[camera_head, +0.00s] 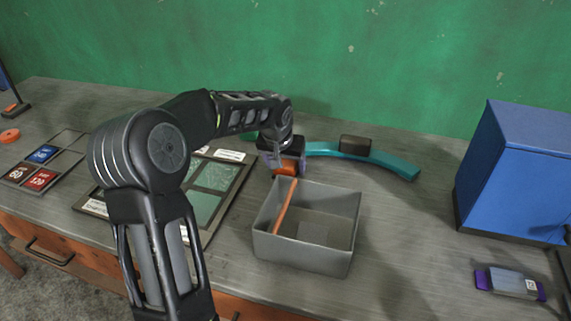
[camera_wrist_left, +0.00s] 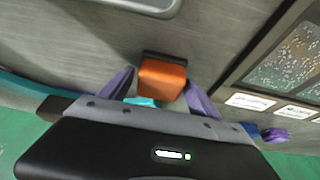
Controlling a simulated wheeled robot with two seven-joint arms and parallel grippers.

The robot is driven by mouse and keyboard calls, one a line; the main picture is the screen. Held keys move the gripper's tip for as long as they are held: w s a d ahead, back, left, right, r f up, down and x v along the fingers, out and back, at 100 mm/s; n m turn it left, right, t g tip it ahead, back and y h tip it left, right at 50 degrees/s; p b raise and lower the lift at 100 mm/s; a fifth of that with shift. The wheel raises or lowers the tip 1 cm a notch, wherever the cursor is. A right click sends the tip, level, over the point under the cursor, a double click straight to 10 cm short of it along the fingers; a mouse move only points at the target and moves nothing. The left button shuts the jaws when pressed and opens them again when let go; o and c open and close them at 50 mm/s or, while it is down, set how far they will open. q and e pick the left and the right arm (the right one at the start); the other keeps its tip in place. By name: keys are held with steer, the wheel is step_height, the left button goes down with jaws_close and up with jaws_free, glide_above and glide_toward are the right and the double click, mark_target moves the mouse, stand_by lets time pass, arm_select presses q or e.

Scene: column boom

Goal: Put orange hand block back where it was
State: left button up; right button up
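The orange hand block (camera_head: 287,167), orange with a dark face, is just behind the rear wall of the grey bin (camera_head: 305,252) in the head view. My left gripper (camera_head: 285,163) points down over it. In the left wrist view the orange hand block (camera_wrist_left: 162,78) sits between the purple fingers of my left gripper (camera_wrist_left: 160,78), which look closed in on its sides. Whether it touches the table is hidden. My right gripper (camera_head: 511,284) is empty at the lower right, its purple fingers wide apart.
A dark block (camera_head: 355,143) rests on a teal curved piece (camera_head: 392,162) behind the bin. A dark-framed board (camera_head: 232,200) lies left of the bin. Farther left are labelled tiles (camera_head: 42,178) and an orange ring (camera_head: 9,135). A blue cabinet (camera_head: 515,165) stands right.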

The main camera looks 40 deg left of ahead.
arm_select(q)
steer(key=shift+o, duration=0.8)
steer(key=shift+r, duration=0.15)
steer(key=shift+r, duration=0.2)
steer(key=v, duration=1.1)
steer(key=shift+r, duration=0.3)
steer(key=shift+s+d, duration=0.1)
steer(key=shift+s, duration=0.05)
